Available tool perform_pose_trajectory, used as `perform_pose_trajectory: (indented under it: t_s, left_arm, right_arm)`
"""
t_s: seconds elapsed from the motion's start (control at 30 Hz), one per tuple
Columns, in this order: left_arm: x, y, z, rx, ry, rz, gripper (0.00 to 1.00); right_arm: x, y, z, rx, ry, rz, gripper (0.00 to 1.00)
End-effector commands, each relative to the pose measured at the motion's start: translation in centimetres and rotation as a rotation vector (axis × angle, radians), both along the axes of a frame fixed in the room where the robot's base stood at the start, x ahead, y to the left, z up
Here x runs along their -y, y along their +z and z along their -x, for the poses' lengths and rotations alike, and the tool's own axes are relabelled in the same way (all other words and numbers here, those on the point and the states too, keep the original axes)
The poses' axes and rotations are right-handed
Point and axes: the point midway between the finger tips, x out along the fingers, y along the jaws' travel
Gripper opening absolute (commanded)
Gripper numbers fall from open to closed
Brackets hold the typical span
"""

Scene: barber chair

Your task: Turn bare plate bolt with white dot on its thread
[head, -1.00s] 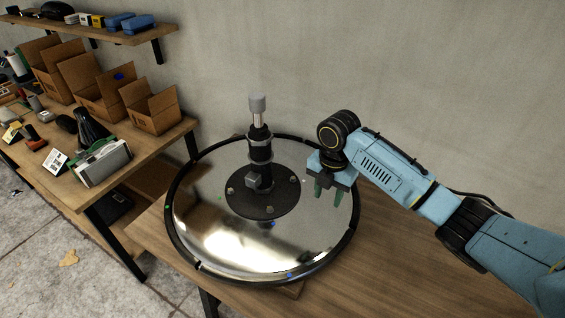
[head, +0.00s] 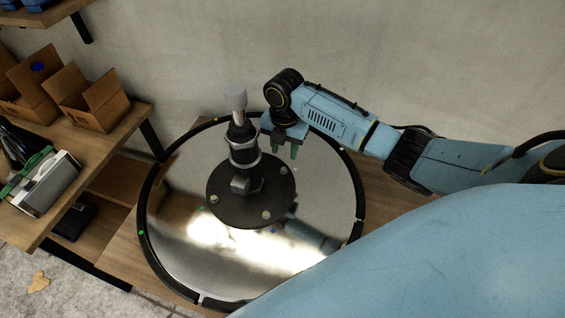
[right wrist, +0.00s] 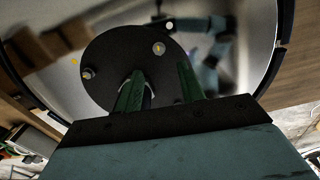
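The round black plate (head: 232,213) sits on a mirror-like disc (head: 180,235) and bears an upright pump column (head: 243,150). Bolts stand around its rim: one at right (head: 283,170), one at front (head: 266,214), one at left (head: 213,197). A small white dot (right wrist: 169,26) lies on the disc beside a bolt (right wrist: 159,48) in the right wrist view; a yellow dot (right wrist: 74,61) lies beside another bolt (right wrist: 88,73). My right gripper (head: 287,150) is open above the disc, right of the column, its green fingers (right wrist: 158,88) apart. My left gripper is out of view.
A black ring (head: 358,190) rims the disc, which rests on a wooden table (head: 395,195). A shelf with cardboard boxes (head: 88,98) and a silver device (head: 42,183) stands at left. A large blue part of my own body covers the lower right.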

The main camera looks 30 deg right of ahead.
Motion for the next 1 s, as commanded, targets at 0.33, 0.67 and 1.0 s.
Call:
perform_pose_trajectory:
  t_s: [0.33,0.67,1.0]
  left_arm:
    - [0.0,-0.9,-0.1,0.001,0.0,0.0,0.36]
    - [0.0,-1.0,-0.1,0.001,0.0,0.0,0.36]
    - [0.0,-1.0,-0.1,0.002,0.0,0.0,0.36]
  right_arm:
    - [0.0,-6.4,0.0,-0.001,0.0,-0.001,0.39]
    - [0.0,-7.6,0.0,0.002,0.0,0.001,0.39]
    - [0.0,-7.6,0.0,0.001,0.0,0.0,0.13]
